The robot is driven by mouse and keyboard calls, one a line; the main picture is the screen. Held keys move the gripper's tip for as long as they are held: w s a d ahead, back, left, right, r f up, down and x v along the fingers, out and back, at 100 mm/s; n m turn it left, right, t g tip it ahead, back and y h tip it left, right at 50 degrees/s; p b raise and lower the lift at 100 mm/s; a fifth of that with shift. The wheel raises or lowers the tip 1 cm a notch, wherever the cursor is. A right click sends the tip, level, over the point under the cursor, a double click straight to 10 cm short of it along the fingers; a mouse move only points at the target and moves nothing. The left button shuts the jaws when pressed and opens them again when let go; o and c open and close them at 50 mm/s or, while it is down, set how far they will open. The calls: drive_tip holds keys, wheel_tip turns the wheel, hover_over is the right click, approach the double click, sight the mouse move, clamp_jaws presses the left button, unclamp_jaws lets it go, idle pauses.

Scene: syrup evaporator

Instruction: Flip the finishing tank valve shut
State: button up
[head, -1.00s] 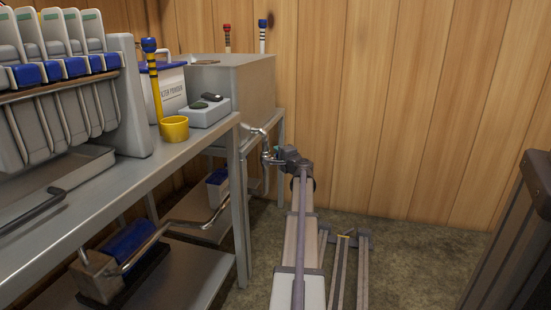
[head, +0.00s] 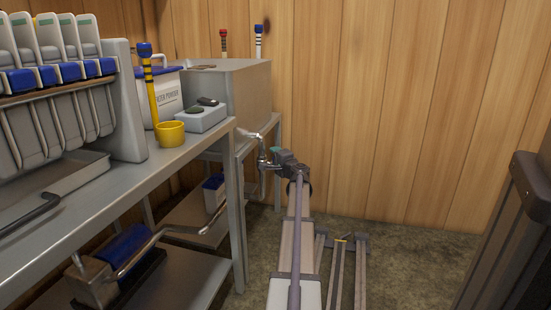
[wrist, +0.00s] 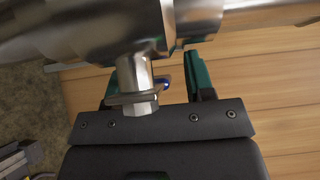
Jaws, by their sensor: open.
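The finishing tank (head: 240,90) is a grey metal box on a stand by the back wall. Its metal valve (head: 262,158) hangs from a spout pipe at the tank's front right. My gripper (head: 274,155) is at the valve, on its right side. In the wrist view a shiny metal pipe (wrist: 95,35) crosses the top. A valve stem with a nut (wrist: 140,88) hangs from it into the space between my gripper's open teal fingers (wrist: 158,84). The lever's position is unclear.
A steel bench (head: 150,180) at left holds a filter press (head: 60,100), a yellow cup (head: 171,133) and a grey box (head: 200,118). A dark cabinet-like object (head: 515,230) stands at right. The floor between is partly open.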

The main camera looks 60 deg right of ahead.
drive_tip(key=v, duration=1)
drive_tip(key=shift+s+a, duration=0.2)
drive_tip(key=shift+s, duration=0.15)
